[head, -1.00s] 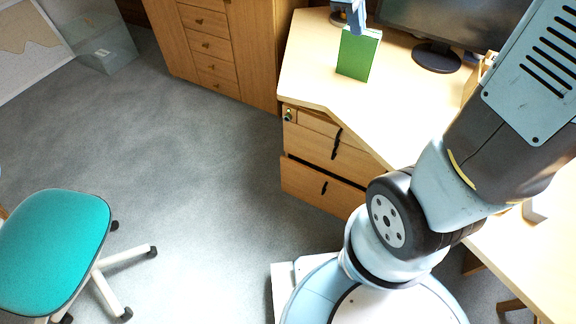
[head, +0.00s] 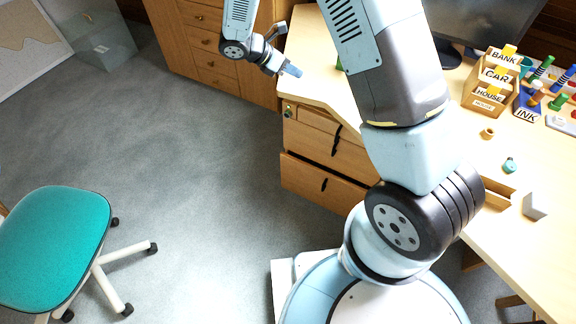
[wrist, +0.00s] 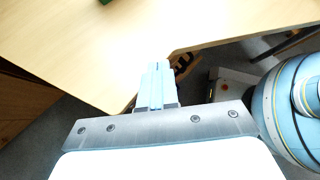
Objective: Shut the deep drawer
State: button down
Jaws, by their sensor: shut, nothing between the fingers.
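The deep drawer (head: 316,186) is the lowest, tall-fronted drawer of the wooden desk pedestal in the head view. Its front stands out a little from the drawers above, with a dark gap along its top edge. It has a small dark handle. My gripper (head: 294,71) is shut and empty, at the left corner of the desk top, above and apart from the drawer. In the wrist view my closed fingers (wrist: 156,72) show against the desk edge. Dark handles (wrist: 183,64) show just beyond them, and the drawer's front is hard to make out there.
The upper drawers (head: 332,148) look shut. The desk top (head: 310,40) overhangs the pedestal. A green book is mostly hidden behind my arm. Labelled boxes (head: 490,85) stand at the right. A teal chair (head: 55,250) stands left on open carpet, which is clear before the pedestal.

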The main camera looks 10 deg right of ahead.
jog(key=a+f+n+t+h, duration=0.1)
jog(key=a+f+n, duration=0.25)
jog(key=f, duration=0.35)
jog(key=a+f+n+t+h, duration=0.1)
jog(key=a+f+n, duration=0.1)
jog(key=f+n, duration=0.35)
jog(key=n+t+y, duration=0.3)
jog(key=n+t, duration=0.5)
jog(key=n, duration=0.7)
send_near(291, 161)
jog(key=shift+y, duration=0.3)
jog(key=x, duration=0.6)
jog(key=shift+d, duration=0.3)
jog(key=shift+w, duration=0.15)
